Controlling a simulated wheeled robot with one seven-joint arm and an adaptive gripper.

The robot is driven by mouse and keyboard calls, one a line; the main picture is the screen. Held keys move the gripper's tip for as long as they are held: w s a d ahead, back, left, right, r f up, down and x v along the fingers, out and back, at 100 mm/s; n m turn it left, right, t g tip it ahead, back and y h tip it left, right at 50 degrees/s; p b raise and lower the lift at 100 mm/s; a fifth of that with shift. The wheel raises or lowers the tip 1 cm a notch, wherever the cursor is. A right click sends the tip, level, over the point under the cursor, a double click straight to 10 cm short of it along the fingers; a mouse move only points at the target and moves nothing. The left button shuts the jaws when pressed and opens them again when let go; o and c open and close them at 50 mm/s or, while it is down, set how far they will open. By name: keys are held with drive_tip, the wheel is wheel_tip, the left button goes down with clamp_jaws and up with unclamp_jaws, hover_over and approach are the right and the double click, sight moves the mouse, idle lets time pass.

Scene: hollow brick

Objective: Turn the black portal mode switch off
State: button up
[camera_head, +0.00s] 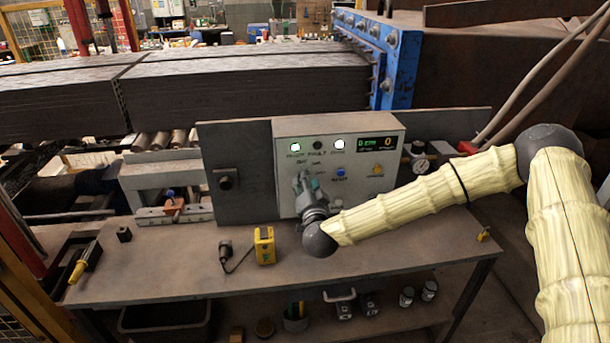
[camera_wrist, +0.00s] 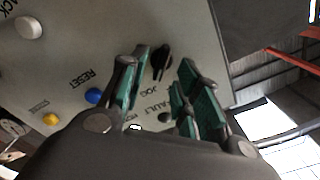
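The black switch (camera_wrist: 161,62) is a rotary knob on the grey control panel, near the label JOG in the wrist view. My gripper (camera_wrist: 164,72) is open, with a green-padded finger on each side of the knob. A gap shows between the knob and the right finger; whether the left finger touches it I cannot tell. In the head view, my gripper (camera_head: 303,182) is at the front of the control panel (camera_head: 390,128) and hides the knob.
A white button (camera_wrist: 28,27) is farther off. Below the panel, a yellow device (camera_head: 264,246) stands on the workbench (camera_head: 180,262).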

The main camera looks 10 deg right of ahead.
drive_tip(key=shift+w+p, duration=0.35)
drive_tip(key=shift+w, duration=0.95)
clamp_jaws()
drive_tip(key=shift+a+n, duration=0.1)
drive_tip(key=shift+n, duration=0.2)
drive_tip(key=shift+a+n+b, duration=0.1)
drive_tip(key=shift+n+b, duration=1.95)
drive_tip(key=shift+n, duration=2.15)
